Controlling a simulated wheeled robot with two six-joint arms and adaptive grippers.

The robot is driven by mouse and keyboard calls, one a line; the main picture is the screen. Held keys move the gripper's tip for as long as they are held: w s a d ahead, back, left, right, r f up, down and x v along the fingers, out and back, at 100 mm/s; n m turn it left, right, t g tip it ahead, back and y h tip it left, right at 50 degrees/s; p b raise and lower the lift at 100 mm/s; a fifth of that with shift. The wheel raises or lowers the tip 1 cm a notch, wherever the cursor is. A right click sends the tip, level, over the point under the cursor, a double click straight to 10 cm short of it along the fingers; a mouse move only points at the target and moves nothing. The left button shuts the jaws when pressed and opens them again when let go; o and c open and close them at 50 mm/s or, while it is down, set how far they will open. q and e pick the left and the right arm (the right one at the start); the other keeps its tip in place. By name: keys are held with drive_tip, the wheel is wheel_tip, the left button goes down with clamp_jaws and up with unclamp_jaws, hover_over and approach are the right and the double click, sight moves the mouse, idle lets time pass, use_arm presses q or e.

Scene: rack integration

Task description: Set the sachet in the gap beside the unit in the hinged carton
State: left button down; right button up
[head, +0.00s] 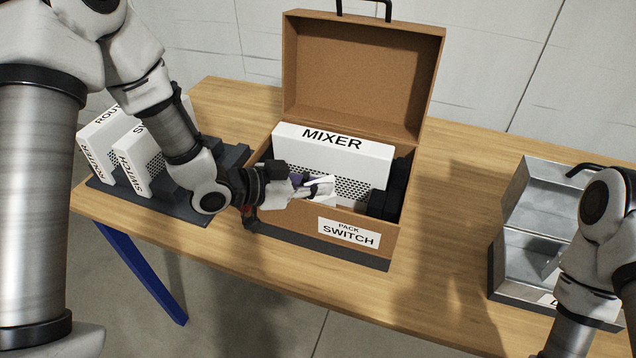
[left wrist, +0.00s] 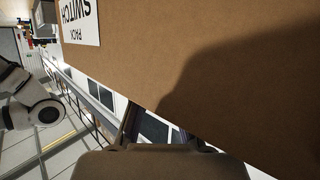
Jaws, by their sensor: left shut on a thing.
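The hinged carton (head: 300,222) stands open on the table, its lid (head: 357,70) raised at the back. Its front label reads PACK SWITCH, and its brown front wall fills much of the left wrist view (left wrist: 230,70). A white unit marked MIXER (head: 335,160) stands upright inside, with black blocks (head: 390,190) at its right. My left gripper (head: 313,190) is at the carton's front rim, in front of the unit, shut on a small white sachet (head: 322,186). The gripper partly hides the sachet and the gap between unit and front wall. My right gripper is out of view.
A dark rack (head: 232,157) at the left holds white units marked ROUTER (head: 98,160) and SWITCH (head: 132,168). A metal tray (head: 510,262) stands at the right, partly behind my right arm. The tabletop between carton and tray is clear.

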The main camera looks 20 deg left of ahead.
use_arm(q)
drive_tip(key=shift+f, duration=0.35)
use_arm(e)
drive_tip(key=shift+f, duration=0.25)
use_arm(q)
drive_tip(key=shift+f+b, duration=0.1)
drive_tip(key=shift+b, duration=0.25)
drive_tip(key=shift+s+d+f, duration=0.1)
drive_tip(key=shift+s+f, duration=0.25)
drive_tip(key=shift+f, duration=0.1)
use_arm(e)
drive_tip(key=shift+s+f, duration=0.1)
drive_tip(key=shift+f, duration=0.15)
use_arm(q)
drive_tip(key=c, duration=1.2)
unclamp_jaws()
drive_tip(key=shift+o, duration=0.3)
drive_tip(key=shift+s+a+r+b, duration=0.1)
drive_tip(key=shift+a+r+b, duration=0.15)
drive_tip(key=shift+r+b, duration=0.05)
drive_tip(key=v, duration=1.1)
drive_tip(key=shift+a+r, duration=0.2)
drive_tip(key=shift+r, duration=0.3)
